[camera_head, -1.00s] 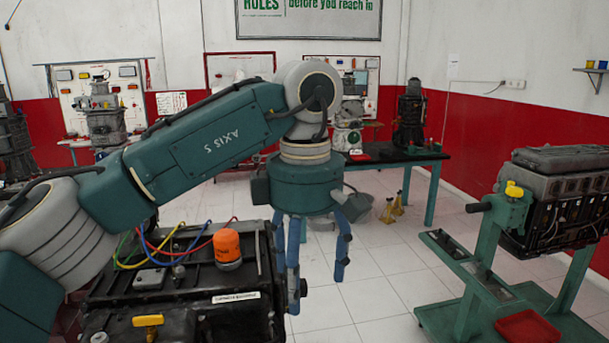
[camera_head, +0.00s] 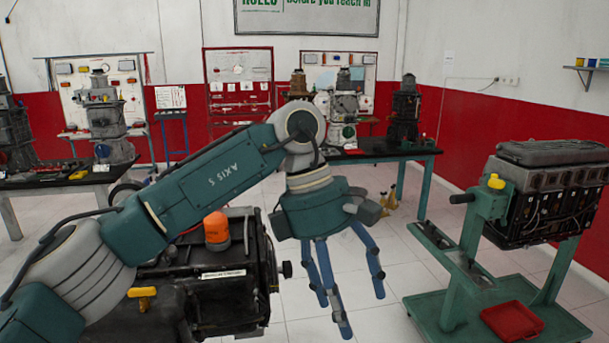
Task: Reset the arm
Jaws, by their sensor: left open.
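My left arm comes in from the left, with a green forearm marked AXIS 5. Its gripper (camera_head: 345,298) is open and empty, with blue fingers pointing down and slightly right. It hangs in the air just right of a black engine trainer (camera_head: 212,292). I see no gap closed on anything and no contact with the engine. An orange cap (camera_head: 216,230) stands on top of the engine, and a yellow handle (camera_head: 142,292) shows at its front. The arm hides part of the engine's upper left side. My right gripper is not in view.
A grey engine on a green wheeled stand (camera_head: 460,300) is at the right, with a red tray (camera_head: 511,321) on its base. A green-legged table (camera_head: 425,190) with engine parts stands behind. Another bench (camera_head: 60,183) is at the far left. White tiled floor is free between gripper and stand.

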